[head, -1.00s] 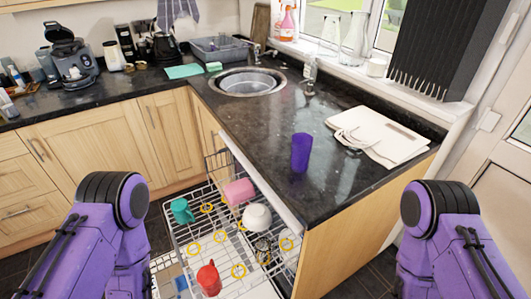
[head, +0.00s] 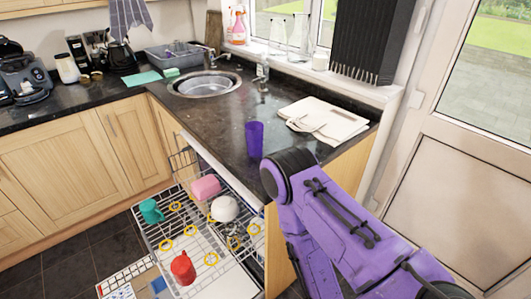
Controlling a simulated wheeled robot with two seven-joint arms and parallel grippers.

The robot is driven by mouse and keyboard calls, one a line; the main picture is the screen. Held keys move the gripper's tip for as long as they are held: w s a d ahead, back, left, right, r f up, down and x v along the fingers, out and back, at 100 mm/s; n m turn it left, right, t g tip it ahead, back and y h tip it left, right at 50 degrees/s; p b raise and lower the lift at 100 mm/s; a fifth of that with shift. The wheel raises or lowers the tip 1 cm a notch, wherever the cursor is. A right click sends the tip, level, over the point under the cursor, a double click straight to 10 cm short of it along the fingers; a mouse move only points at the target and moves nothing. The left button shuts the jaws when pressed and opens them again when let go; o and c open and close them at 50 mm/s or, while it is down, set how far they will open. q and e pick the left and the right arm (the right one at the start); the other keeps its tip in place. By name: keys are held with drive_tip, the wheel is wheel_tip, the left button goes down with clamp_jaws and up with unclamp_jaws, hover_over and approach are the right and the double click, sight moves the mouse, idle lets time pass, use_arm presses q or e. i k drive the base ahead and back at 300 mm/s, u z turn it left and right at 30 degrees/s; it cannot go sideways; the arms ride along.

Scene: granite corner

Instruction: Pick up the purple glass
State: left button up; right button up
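The purple glass (head: 254,139) stands upright on the dark granite counter (head: 195,122), near the counter's front edge above the dishwasher. My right arm reaches in from the lower right, with its rounded purple and black joint just right of and below the glass. The joint looks close to the glass, but I cannot tell the gap. My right gripper is not visible. My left arm and gripper are out of view.
The open dishwasher rack (head: 200,235) holds a pink cup (head: 205,187), a teal mug (head: 151,211), a red mug (head: 183,268) and a white bowl (head: 224,208). The sink (head: 204,84) is behind. A door (head: 462,150) stands at right.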

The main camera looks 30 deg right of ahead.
sight(254, 131)
drive_tip(key=k, duration=0.35)
drive_tip(key=z, duration=0.7)
